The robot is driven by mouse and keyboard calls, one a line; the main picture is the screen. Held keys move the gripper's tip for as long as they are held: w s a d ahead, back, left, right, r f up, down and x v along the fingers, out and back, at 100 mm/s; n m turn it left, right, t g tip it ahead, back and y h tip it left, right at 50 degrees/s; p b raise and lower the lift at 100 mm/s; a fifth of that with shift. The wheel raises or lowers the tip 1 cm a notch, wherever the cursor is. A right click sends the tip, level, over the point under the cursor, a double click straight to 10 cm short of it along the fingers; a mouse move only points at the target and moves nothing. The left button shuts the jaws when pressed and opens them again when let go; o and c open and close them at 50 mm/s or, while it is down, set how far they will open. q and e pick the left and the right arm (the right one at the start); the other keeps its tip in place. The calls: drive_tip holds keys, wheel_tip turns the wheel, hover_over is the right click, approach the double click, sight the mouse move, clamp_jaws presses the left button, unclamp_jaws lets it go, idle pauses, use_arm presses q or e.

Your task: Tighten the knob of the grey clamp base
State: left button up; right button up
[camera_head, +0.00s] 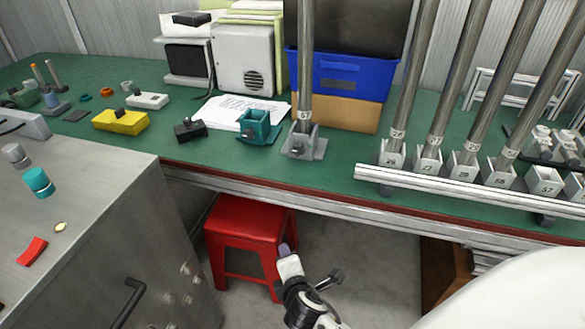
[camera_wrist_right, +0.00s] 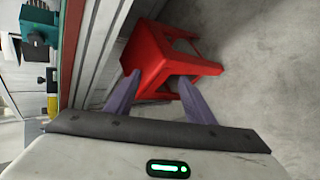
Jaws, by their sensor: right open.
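The grey clamp base (camera_head: 318,146) stands near the front edge of the green workbench, with a tall metal pole (camera_head: 305,60) upright in it. Its small dark knob (camera_head: 297,151) appears low on its front; I cannot tell how tight it is. My right gripper (camera_head: 287,252) is below and in front of the bench edge, well apart from the base. In the right wrist view its two purple fingers (camera_wrist_right: 159,77) are spread, with nothing between them. My left gripper is not in view.
A teal clamp base (camera_head: 258,128) stands just left of the grey one. A red stool (camera_head: 245,226) is under the bench, close behind my right gripper. Several numbered poles stand in bases behind a metal rail (camera_head: 450,188) at right. A grey cabinet (camera_head: 90,190) is at left.

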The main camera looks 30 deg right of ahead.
drive_tip(key=w+d+r+n+t+h+b, duration=0.1)
drive_tip(key=w+d+r+n+h+b, duration=0.35)
drive_tip(key=w, duration=0.45)
drive_tip(key=n+t+h, duration=0.1)
drive_tip(key=n+h, duration=0.3)
drive_tip(key=h, duration=0.1)
approach(298, 151)
drive_tip(key=b+x, duration=0.1)
drive_tip(key=x, duration=0.5)
drive_tip(key=shift+w+d, duration=0.25)
drive_tip(key=shift+w, duration=0.05)
drive_tip(key=shift+w+d, duration=0.25)
drive_tip(key=shift+d, duration=0.05)
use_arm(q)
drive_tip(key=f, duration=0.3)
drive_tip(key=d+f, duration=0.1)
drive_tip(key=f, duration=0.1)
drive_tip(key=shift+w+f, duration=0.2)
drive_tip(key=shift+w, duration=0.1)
use_arm(e)
drive_tip(key=shift+c, duration=0.5)
drive_tip(key=c, duration=1)
use_arm(q)
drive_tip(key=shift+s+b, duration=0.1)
drive_tip(key=shift+b, duration=0.2)
